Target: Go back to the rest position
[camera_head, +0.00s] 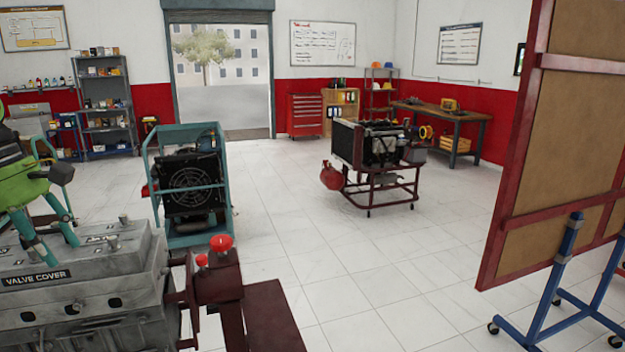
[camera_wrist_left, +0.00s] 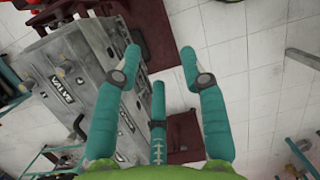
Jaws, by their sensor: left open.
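My left gripper (camera_head: 56,236) comes in at the left edge of the head view, with a green body and teal fingers. It is over the grey engine block (camera_head: 90,290), which has a "VALVE COVER" label on its side. I cannot tell whether the fingertips touch the engine's top. In the left wrist view my left gripper (camera_wrist_left: 160,62) has its fingers spread apart with nothing between them. The engine (camera_wrist_left: 75,85) is to their left there. My right gripper is not in view.
A dark red stand (camera_head: 265,315) with red knobs (camera_head: 221,243) is beside the engine. A teal-framed radiator unit (camera_head: 190,185) and a dark red engine trainer (camera_head: 375,165) stand beyond. A large board (camera_head: 560,130) on blue legs is at right. White floor (camera_head: 300,240) is open between them.

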